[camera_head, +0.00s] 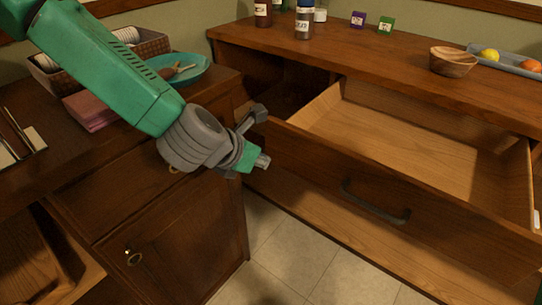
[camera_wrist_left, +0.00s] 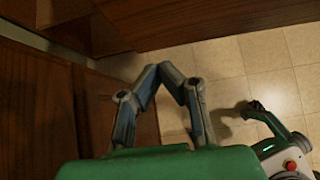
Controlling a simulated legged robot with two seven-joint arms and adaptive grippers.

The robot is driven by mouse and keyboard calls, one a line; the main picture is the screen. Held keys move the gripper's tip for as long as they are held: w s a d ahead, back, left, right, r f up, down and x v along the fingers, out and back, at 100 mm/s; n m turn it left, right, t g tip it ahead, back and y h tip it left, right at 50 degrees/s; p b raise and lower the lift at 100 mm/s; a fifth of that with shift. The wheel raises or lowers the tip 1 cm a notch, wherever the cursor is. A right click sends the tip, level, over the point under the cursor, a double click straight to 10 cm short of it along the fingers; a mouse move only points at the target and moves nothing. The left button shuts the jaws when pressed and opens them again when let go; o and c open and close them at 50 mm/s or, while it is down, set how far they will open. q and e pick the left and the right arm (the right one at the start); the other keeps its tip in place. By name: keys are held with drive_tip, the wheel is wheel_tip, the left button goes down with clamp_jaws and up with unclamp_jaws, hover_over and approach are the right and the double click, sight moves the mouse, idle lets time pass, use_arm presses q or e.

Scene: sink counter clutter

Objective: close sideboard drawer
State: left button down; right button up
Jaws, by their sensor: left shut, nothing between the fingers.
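The sideboard drawer (camera_head: 400,205) stands pulled far out in the head view, with a dark front, a curved handle (camera_head: 375,203) and an empty pale interior. My left gripper (camera_head: 262,161) is just left of the drawer front's left end; I cannot tell whether it touches. In the left wrist view its two fingers (camera_wrist_left: 170,72) meet at the tips, shut and empty. Brown wood, probably the drawer front (camera_wrist_left: 200,18), crosses the top of that view. At its right, a green limb of mine ends in a dark claw-like tip, perhaps my right gripper (camera_wrist_left: 254,108), too small to read.
The sideboard top (camera_head: 390,65) holds several bottles, small boxes, a wooden bowl (camera_head: 453,61) and a tray with fruit (camera_head: 505,61). The left cabinet (camera_head: 180,235) stands close by, with a teal plate (camera_head: 195,75) and basket on its counter. Tiled floor (camera_head: 300,255) lies clear between.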

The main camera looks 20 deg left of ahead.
sight(277, 151)
use_arm(q)
drive_tip(key=w, duration=0.1)
drive_tip(key=w+d, duration=0.1)
drive_tip(key=w, duration=0.1)
drive_tip(key=shift+w+r, duration=0.1)
drive_tip(key=shift+r, duration=0.1)
use_arm(e)
drive_tip(key=shift+f, duration=0.15)
use_arm(q)
drive_tip(key=shift+w+d, duration=0.1)
